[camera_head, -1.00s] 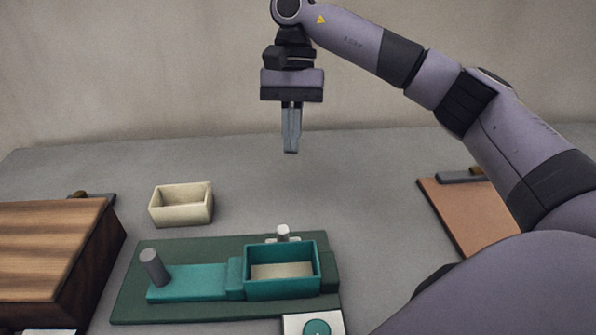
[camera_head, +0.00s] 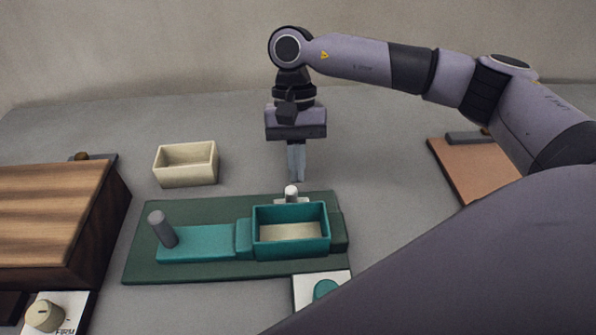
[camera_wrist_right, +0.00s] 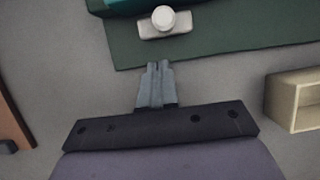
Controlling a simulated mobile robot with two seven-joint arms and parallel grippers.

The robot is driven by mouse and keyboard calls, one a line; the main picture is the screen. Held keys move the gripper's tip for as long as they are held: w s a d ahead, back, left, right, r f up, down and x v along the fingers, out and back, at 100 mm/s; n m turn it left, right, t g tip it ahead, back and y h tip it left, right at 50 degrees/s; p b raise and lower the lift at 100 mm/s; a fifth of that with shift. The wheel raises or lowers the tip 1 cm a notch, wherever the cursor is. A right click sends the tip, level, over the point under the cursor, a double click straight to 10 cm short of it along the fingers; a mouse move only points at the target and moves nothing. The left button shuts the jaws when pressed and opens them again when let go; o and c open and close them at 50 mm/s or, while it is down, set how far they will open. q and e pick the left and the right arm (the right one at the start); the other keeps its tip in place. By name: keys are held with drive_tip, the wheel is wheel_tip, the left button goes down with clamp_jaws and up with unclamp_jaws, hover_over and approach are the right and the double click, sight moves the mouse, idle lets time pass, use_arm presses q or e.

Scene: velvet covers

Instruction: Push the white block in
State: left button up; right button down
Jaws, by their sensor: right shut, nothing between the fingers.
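The white block (camera_head: 291,195) sticks out at the back side of the teal open box (camera_head: 291,248) on the dark green board (camera_head: 190,272). In the right wrist view the block shows as a pale bar with a round knob (camera_wrist_right: 164,20), at the edge of the teal part. My right gripper (camera_head: 297,178) is shut and empty, pointing down just behind the block. In the wrist view its fingertips (camera_wrist_right: 158,66) are near the board's edge, with a gap to the block. My left gripper is not in view.
A cream open box (camera_head: 186,165) stands at the back left. A grey peg (camera_head: 162,229) rises at the left end of the teal slide. A wooden box (camera_head: 45,220) is at the left, a brown panel (camera_head: 470,170) at the right, and a white pad with a teal button (camera_head: 325,289) in front.

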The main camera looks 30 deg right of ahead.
drive_tip(key=shift+s+a, duration=0.25)
drive_tip(key=shift+s, duration=0.25)
drive_tip(key=shift+s+a, duration=0.2)
drive_tip(key=shift+s, duration=0.3)
drive_tip(key=shift+s+a+f+b, duration=0.1)
drive_tip(key=shift+s+a+b, duration=0.15)
drive_tip(key=shift+s, duration=0.25)
drive_tip(key=shift+s+a+f+b, duration=0.15)
drive_tip(key=shift+s+a, duration=0.1)
drive_tip(key=shift+s, duration=0.25)
drive_tip(key=v, duration=0.8)
drive_tip(key=shift+w, duration=0.25)
